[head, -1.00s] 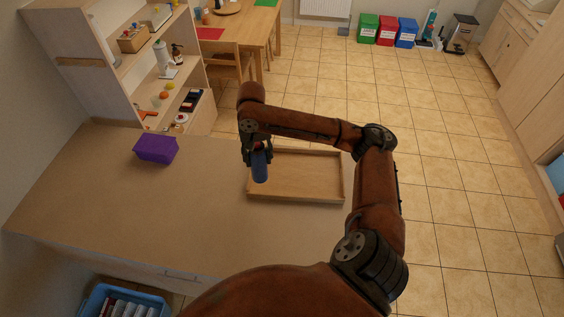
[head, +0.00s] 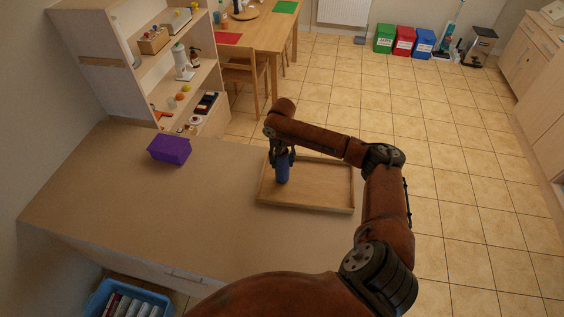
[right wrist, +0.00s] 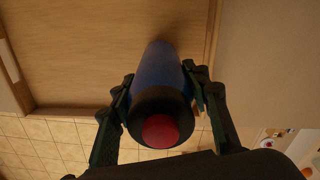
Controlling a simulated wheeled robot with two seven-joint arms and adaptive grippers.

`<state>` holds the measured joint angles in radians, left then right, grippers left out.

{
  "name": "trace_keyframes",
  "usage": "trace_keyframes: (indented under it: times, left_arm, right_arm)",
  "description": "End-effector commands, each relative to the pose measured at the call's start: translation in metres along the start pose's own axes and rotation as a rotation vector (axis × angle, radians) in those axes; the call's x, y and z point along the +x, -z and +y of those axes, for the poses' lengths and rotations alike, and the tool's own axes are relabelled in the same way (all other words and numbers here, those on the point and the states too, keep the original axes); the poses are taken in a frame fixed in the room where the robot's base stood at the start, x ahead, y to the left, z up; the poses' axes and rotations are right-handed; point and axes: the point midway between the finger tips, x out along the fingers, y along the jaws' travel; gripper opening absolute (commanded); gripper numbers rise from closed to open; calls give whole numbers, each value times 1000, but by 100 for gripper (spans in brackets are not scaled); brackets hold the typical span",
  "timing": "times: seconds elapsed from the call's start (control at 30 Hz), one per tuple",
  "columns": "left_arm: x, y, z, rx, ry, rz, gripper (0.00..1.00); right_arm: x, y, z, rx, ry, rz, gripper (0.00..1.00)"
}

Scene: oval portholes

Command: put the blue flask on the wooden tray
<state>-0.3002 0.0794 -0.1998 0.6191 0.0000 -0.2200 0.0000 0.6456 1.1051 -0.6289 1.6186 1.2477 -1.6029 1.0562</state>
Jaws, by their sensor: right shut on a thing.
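The blue flask (head: 282,172) is upright over the left part of the wooden tray (head: 325,207) in the head view. My right gripper (head: 281,157) is shut around its upper part. In the right wrist view the blue flask (right wrist: 158,70) shows with a dark collar and a red cap, between the two fingers of my right gripper (right wrist: 162,88). The wooden tray (right wrist: 85,60) lies beyond it. I cannot tell whether the flask's base touches the tray floor. My left gripper is not in view.
A purple box (head: 169,149) sits on the counter (head: 180,205) left of the tray. A shelf unit (head: 150,70) with several small items stands behind. A blue crate (head: 130,300) is below the front edge. The counter between box and tray is clear.

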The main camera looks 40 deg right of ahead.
Motion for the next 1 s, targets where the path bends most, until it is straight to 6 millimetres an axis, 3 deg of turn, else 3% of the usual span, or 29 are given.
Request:
trace_keyframes:
  times: [0.4,0.43,0.67,1.0]
  left_arm:
    - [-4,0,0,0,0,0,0]
    - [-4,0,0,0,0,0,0]
    - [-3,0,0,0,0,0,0]
    - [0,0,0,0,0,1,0]
  right_arm:
    - [7,1,0,2,1,4,8]
    - [8,1,0,2,1,3,45]
    - [8,1,0,2,1,3,60]
    - [6,1,0,1,1,4,61]
